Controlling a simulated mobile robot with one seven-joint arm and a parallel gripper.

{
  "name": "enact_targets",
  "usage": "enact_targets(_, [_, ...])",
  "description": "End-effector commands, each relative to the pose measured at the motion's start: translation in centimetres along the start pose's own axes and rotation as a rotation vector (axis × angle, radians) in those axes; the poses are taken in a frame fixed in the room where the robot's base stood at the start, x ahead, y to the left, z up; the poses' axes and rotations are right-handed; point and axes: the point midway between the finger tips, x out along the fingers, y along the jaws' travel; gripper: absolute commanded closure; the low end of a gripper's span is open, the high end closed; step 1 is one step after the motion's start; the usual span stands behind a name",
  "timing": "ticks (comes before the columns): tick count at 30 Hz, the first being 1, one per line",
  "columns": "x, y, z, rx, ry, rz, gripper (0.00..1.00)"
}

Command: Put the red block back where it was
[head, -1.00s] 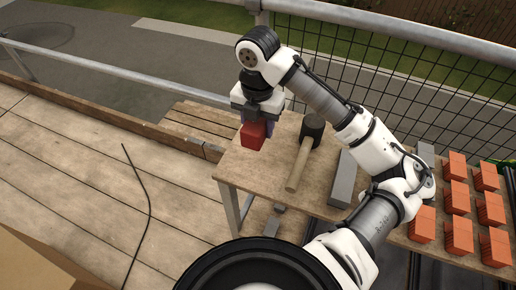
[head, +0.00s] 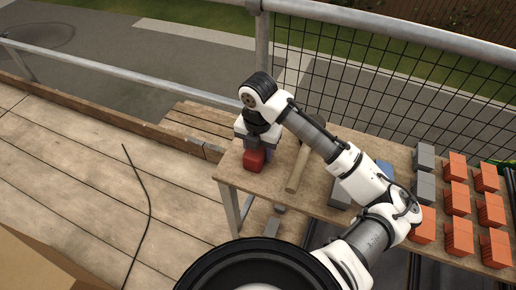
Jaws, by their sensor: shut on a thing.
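The red block (head: 253,161) is at the left end of the wooden table (head: 235,182), near its front left corner. My gripper (head: 254,146) points down and is shut on the red block. The block is low, at or just above the tabletop; I cannot tell whether it touches. The fingers are mostly hidden by the wrist and the block.
A mallet (head: 298,168) lies right of the block, its head partly hidden by my arm. Grey blocks (head: 425,158) and several orange blocks (head: 459,200) stand on the right part of the table. A metal railing (head: 130,77) runs behind.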

Motion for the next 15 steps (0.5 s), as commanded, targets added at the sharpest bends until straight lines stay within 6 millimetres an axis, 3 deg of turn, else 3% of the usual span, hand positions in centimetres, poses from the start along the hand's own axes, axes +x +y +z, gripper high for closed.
enact_targets(2, [0.39, 0.01, 0.0, 0.0, 0.0, 0.0, 0.96])
enact_targets(3, [0.21, 0.0, 0.0, 0.0, 0.0, 0.0, 0.5])
enact_targets(6, [0.2, 0.0, 0.0, 0.0, 0.0, 0.0, 0.36])
enact_targets(7, [0.19, 0.01, 0.0, 0.0, 0.0, 0.0, 0.33])
enact_targets(15, [0.12, 0.0, 0.0, 0.0, 0.0, 0.0, 0.33])
